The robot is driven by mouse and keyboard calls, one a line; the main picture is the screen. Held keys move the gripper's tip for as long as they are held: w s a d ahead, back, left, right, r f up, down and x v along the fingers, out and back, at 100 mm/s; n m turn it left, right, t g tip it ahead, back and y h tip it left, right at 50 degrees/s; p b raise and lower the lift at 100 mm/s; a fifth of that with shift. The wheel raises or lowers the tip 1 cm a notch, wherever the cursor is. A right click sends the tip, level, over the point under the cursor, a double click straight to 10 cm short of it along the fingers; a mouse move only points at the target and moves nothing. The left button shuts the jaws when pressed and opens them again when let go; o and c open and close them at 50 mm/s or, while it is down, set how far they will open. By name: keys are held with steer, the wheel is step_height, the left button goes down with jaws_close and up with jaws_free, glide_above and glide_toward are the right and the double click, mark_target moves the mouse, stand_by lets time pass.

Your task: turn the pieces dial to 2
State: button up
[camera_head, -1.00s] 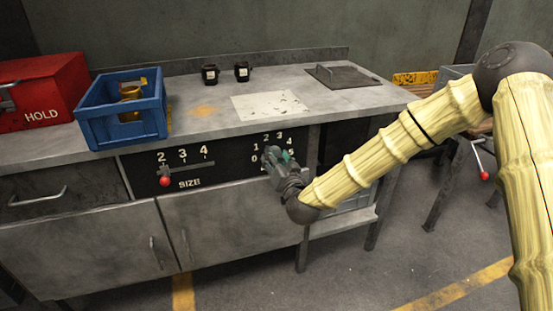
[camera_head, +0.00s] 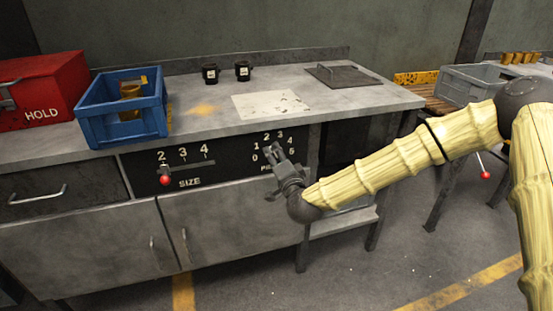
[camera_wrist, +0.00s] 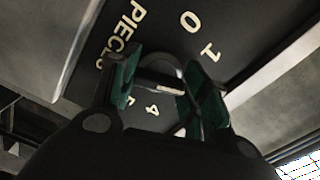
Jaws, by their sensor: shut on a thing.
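The 2 and 3 are hidden there. I cannot tell which digit the dial points to.
Left of the dial is the SIZE slider with a red knob (camera_head: 165,180). A grey bin (camera_head: 465,85) stands at right.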

steer(key=shift+d, duration=0.1)
stand_by(0.5)
steer(key=o, duration=1)
steer(key=v, duration=1.2)
